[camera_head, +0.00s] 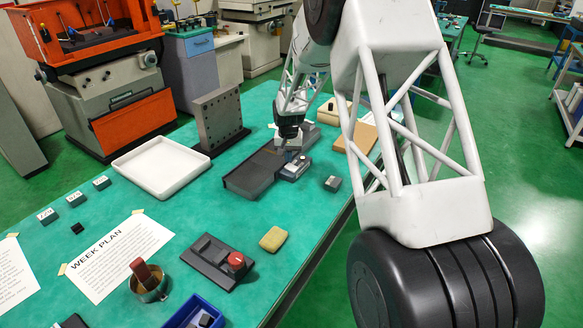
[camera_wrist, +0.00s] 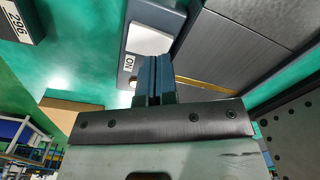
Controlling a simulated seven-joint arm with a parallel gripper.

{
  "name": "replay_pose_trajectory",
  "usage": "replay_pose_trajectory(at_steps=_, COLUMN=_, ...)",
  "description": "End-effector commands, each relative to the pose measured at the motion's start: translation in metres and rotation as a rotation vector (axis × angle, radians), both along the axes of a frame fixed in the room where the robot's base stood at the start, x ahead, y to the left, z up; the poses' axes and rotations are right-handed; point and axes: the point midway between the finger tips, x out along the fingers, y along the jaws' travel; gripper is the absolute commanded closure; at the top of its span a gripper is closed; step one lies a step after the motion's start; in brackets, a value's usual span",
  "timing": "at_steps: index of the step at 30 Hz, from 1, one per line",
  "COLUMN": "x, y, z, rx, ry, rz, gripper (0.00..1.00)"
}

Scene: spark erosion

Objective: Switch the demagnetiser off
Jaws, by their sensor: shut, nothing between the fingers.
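A pale grey raised part (camera_wrist: 150,40) shows beside the label, partly covered by my fingers; I cannot tell which way the switch is set. My gripper (camera_wrist: 153,62) is shut and empty, its dark fingertips over the panel. I cannot tell whether they touch it. In the head view my gripper (camera_head: 291,152) is at the panel.
A dark block (camera_head: 332,183) stands right of the panel; its label (camera_wrist: 14,18) shows in the wrist view. A grey angle plate (camera_head: 220,118) and a white tray (camera_head: 162,166) stand to the left. A yellow sponge (camera_head: 273,239) and a red-knobbed device (camera_head: 235,261) lie nearer.

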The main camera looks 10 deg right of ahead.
Motion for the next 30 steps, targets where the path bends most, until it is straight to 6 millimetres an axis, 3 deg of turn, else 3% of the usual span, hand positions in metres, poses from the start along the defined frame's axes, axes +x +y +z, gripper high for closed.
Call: replay_pose_trajectory(at_steps=30, x=0.000, y=0.000, z=-0.011, rx=0.000, ry=0.000, rz=0.000, gripper=1.00)
